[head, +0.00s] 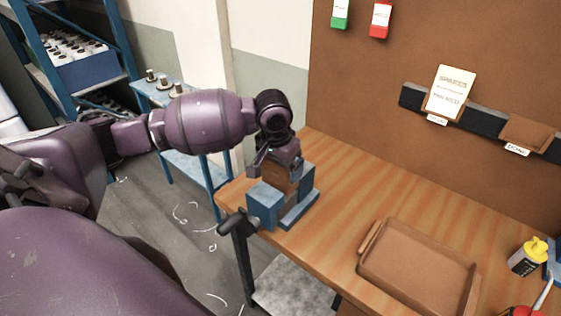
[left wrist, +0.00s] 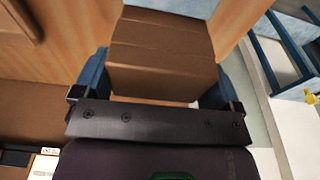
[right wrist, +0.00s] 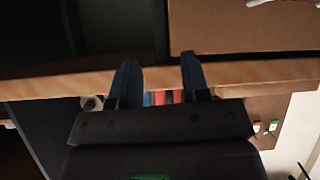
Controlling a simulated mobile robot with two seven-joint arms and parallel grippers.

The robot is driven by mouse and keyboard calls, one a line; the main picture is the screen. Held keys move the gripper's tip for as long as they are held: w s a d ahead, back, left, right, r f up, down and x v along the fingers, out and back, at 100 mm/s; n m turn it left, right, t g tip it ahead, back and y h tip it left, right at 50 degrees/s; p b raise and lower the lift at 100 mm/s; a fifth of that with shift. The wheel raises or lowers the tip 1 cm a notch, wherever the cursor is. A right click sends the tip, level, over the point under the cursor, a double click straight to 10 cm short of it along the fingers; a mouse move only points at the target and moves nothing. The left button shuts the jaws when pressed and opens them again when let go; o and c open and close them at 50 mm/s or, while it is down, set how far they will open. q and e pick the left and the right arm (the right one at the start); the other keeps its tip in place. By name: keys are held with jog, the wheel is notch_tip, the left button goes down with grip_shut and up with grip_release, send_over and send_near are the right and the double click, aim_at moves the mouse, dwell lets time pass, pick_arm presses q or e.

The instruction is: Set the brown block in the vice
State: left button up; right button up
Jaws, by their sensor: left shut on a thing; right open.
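The blue vice (head: 265,206) stands at the left corner of the wooden bench, with a black handle (head: 236,222) at its front. The brown block (head: 279,178) is upright at the gap between the vice jaws; the near jaw hides its lower part, so I cannot tell if it touches the bottom. My left gripper (head: 275,161) is above the vice, shut on the block. In the left wrist view the block (left wrist: 162,50) sits between the two blue fingers. My right gripper (right wrist: 160,78) shows only in the right wrist view, open, with nothing between its fingers.
A brown tray (head: 417,270) lies on the bench, right of the vice. A yellow-capped bottle (head: 528,257) stands at the right edge. A brown board with a black rail (head: 480,122) rises behind. The bench (head: 345,185) between vice and board is clear.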

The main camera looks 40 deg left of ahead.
pick_arm(q)
jog(key=shift+f, duration=1.15)
jog(key=o, duration=1.4)
jog(key=shift+f, duration=0.1)
jog(key=r, duration=0.3)
jog(key=s+r, duration=0.1)
jog(key=r, duration=0.6)
jog(key=shift+s+r+b, duration=0.3)
jog(key=shift+s+r, duration=0.05)
jog(key=shift+r, duration=0.05)
